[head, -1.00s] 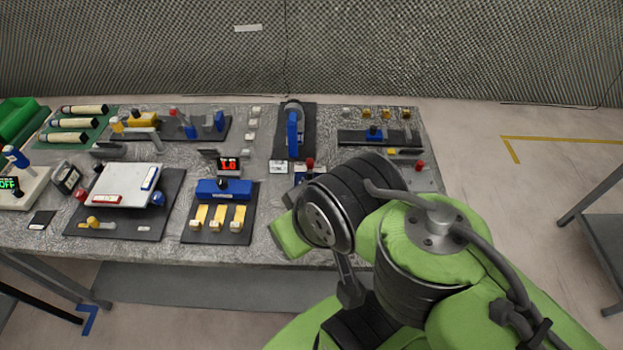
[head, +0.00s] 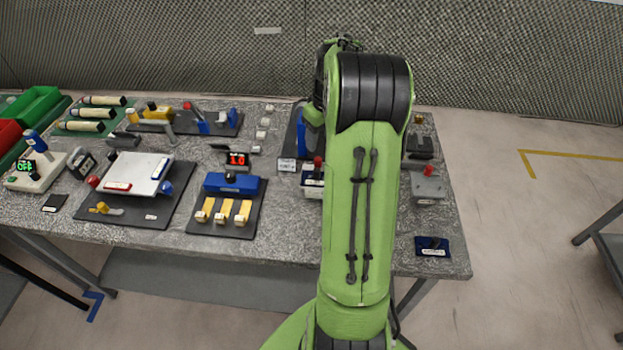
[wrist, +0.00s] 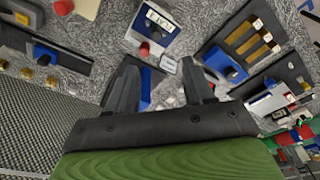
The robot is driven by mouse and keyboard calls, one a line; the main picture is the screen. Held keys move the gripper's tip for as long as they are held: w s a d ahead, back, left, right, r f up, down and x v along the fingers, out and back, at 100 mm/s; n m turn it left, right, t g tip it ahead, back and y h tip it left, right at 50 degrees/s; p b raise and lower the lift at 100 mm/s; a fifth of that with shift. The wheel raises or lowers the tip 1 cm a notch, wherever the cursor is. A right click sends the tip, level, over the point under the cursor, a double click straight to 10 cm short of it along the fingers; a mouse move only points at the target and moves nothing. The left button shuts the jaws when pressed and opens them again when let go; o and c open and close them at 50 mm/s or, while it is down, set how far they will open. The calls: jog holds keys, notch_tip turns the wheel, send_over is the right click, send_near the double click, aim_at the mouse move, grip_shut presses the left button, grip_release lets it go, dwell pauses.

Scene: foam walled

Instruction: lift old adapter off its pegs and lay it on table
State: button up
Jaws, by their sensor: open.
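No part is clearly labelled as the old adapter, so I cannot tell which it is. A blue upright part (head: 312,140) on a dark board at the back centre is partly hidden by my arm in the head view. A blue part (wrist: 146,88) shows between my fingers in the wrist view, probably the same one. My gripper (wrist: 163,80) is open over the back of the table, its fingers apart; I see no grip on anything. A dark board with a blue block (wrist: 45,55) and brass knobs lies left in the wrist view. A small dark-blue labelled plate (head: 432,246) lies at the front right.
A white box with a red button (wrist: 150,38) stands close by in the wrist view. A blue block with yellow levers (head: 231,184) and a white panel (head: 135,172) are left. A grey box with a red knob (head: 428,186) is right. The mesh wall (head: 180,50) stands behind.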

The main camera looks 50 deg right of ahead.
send_over(317, 170)
jog(key=f, duration=0.7)
jog(key=shift+s+a+f, duration=0.35)
jog(key=shift+f, duration=0.05)
jog(key=f, duration=0.5)
jog(key=shift+w+d+f, duration=0.3)
jog(key=shift+d, duration=0.1)
jog(key=shift+a+r, duration=0.1)
jog(key=shift+c, duration=1)
grip_shut()
